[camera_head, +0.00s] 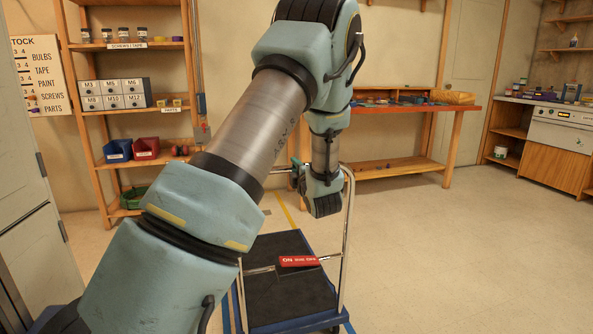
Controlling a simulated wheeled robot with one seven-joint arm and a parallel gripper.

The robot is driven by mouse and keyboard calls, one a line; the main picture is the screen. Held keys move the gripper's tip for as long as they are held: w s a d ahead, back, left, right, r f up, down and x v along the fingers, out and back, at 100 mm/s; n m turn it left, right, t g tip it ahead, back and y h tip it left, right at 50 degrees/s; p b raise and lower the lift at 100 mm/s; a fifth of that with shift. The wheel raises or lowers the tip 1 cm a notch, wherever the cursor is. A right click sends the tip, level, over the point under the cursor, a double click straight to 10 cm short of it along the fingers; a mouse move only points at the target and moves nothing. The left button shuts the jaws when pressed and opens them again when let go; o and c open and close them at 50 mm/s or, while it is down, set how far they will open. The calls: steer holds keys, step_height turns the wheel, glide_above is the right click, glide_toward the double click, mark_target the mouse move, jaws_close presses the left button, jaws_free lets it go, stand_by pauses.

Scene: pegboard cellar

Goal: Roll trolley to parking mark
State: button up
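The trolley (282,243) stands on the floor in front of me, with a black deck, blue edges and a chrome push handle (347,225). A red tag with white lettering (299,261) shows at the handle's lower crossbar. My gripper (297,171) is at the handle's top bar, largely hidden by my wrist. I cannot tell whether its fingers are closed around the bar. A yellow floor line (286,211) runs beyond the trolley. A blue strip shows along the trolley's left side, partly behind my arm. I cannot identify the parking mark for certain.
A wooden shelf (90,47) with drawers and bins stands at the back left. A workbench (400,108) is against the back wall. A cabinet with a built-in appliance (558,128) stands at the right. The floor (460,250) on the right is clear.

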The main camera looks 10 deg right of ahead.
steer(key=shift+f, duration=0.1)
jaws_close()
steer(key=shift+f, duration=0.1)
stand_by(0.7)
